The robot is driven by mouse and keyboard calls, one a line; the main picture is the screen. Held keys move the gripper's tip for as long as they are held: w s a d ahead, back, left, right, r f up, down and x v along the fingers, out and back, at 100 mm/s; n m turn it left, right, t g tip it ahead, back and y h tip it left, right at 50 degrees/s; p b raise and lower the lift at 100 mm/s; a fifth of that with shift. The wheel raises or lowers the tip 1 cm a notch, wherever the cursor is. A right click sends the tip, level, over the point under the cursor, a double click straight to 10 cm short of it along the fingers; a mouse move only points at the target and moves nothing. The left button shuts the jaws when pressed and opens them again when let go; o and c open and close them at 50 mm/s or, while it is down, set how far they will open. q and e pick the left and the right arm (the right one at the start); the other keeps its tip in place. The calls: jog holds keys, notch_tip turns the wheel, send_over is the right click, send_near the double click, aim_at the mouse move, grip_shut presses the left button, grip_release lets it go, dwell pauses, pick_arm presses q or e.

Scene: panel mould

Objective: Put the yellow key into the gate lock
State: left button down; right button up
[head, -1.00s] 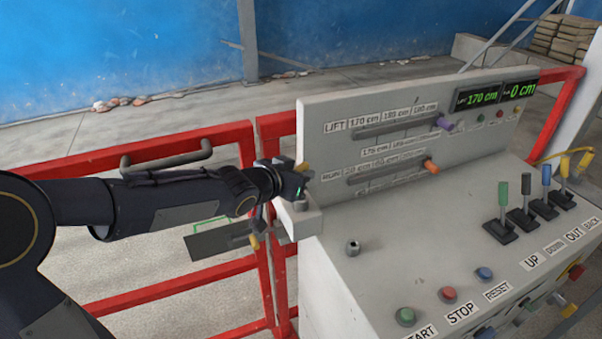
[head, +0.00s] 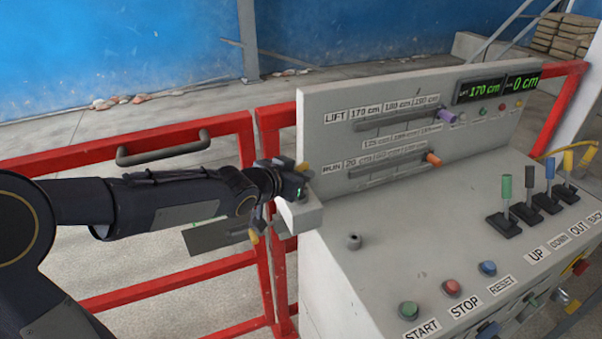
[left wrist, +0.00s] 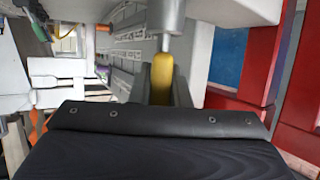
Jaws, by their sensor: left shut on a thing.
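My left gripper (head: 293,182) is shut on the yellow key, at the left end of the console. Only a bit of the key's yellow (head: 302,168) shows in the head view. In the left wrist view the yellow key handle (left wrist: 161,78) stands between the fingers. Its thin shank points at a grey cylinder (left wrist: 165,14), which looks like the gate lock, on a pale block (head: 301,216). The shank meets the cylinder's end in the picture; I cannot tell whether its tip is inside. My right gripper is not in view.
The red gate (head: 150,285) with a grey handle (head: 163,149) is at the left. A yellow-tipped piece (head: 254,236) hangs by its dark plate (head: 212,238). The grey console (head: 400,250) carries buttons, levers, sliders and a display (head: 497,88).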

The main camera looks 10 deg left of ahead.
pick_arm(q)
jog(key=shift+f+b, duration=0.3)
jog(key=shift+f, duration=0.1)
jog(key=c, duration=1.3)
grip_release()
jog(key=p+v, duration=0.4)
jog(key=v, duration=0.4)
jog(key=shift+w, duration=0.1)
